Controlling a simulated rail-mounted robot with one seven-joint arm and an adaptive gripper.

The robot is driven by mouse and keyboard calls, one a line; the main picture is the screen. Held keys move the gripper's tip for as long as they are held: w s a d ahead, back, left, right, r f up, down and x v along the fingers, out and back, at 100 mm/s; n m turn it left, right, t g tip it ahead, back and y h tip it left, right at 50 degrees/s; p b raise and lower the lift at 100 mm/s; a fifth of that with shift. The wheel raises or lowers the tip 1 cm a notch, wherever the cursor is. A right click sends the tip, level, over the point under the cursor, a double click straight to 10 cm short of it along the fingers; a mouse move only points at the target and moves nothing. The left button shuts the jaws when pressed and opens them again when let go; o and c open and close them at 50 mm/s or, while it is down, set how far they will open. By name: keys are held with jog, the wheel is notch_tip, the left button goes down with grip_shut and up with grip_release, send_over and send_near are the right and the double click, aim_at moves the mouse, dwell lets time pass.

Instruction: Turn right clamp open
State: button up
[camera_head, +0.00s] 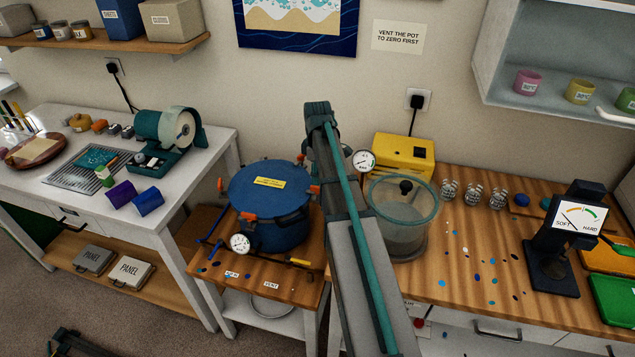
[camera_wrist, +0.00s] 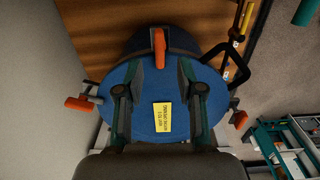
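The blue pressure pot (camera_head: 268,195) stands on the small wooden stand, its lid closed and bearing a yellow label. Orange-handled clamps sit around its rim. The right clamp (camera_head: 314,190) is at the lid's right side, partly close to my arm in the head view. In the wrist view, the orange handle at the top (camera_wrist: 158,45) looks like this same clamp, its handle lengthwise in the picture. My gripper (camera_wrist: 157,70) is open above the lid (camera_wrist: 160,90), its fingers apart on either side of the handle's line. I cannot tell its height. The head view does not show the fingertips clearly.
A gauge (camera_head: 240,243) and a yellow-handled valve (camera_head: 300,262) are at the pot's front. A clear chamber (camera_head: 402,220) and a yellow pump (camera_head: 403,155) stand close on the right. Other orange clamps stick out at the lid's back (camera_wrist: 82,103) and front (camera_wrist: 240,119).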

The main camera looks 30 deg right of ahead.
aim_at(318, 187)
jog(key=shift+f+p, duration=0.55)
jog(key=shift+f, duration=1.8)
grip_shut()
